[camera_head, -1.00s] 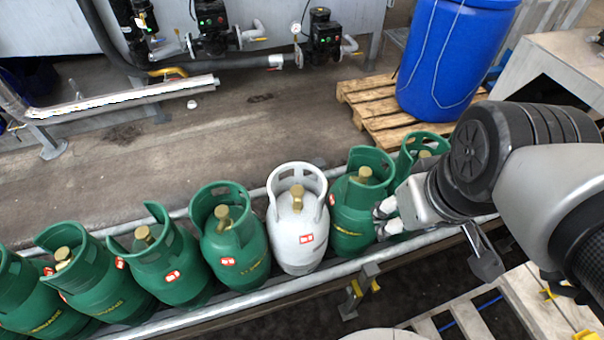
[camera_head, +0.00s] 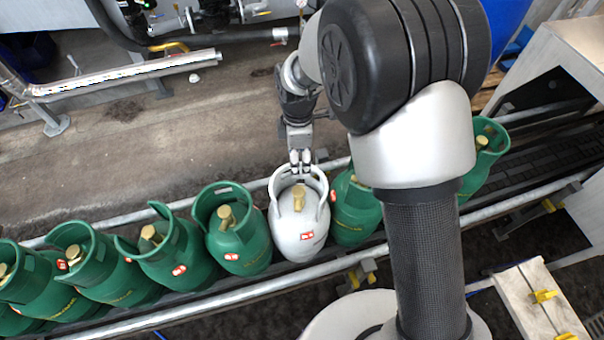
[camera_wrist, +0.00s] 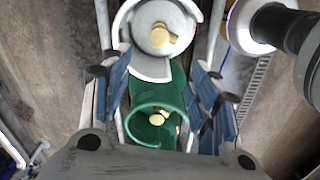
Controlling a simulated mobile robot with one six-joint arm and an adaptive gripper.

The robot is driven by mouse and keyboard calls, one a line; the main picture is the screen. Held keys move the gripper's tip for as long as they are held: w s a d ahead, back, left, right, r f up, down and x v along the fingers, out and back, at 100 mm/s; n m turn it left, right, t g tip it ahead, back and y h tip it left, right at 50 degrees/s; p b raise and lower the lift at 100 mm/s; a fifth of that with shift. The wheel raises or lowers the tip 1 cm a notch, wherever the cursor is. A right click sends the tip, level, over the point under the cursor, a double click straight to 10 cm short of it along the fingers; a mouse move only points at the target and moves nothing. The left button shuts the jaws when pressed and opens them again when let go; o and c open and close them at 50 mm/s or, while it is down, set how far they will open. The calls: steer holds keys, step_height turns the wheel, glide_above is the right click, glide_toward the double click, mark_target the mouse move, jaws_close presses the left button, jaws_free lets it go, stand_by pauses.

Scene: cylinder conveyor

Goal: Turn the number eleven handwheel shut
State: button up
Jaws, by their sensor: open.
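A row of gas cylinders stands on the conveyor, each with a brass handwheel inside its collar. The white cylinder (camera_head: 305,240) has a brass handwheel (camera_head: 298,192), also in the wrist view (camera_wrist: 159,36). A green cylinder (camera_head: 238,250) stands left of it and another (camera_head: 352,215) right of it, partly behind my arm. No number eleven is legible on any of them. My gripper (camera_head: 300,168) is at the back rim of the white collar in the head view; contact is unclear. In the wrist view its open fingers (camera_wrist: 160,75) frame a green cylinder (camera_wrist: 158,115), with the white one beyond.
Conveyor rails (camera_head: 250,293) run along both sides of the row. A blue drum (camera_head: 508,25) stands at the back right, mostly hidden by my arm.

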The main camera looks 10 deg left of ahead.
mark_target(300, 191)
step_height(300, 191, down, 17)
steer(key=b, duration=0.4)
steer(key=shift+r, duration=0.1)
steer(key=shift+c, duration=0.5)
steer(key=c, duration=1)
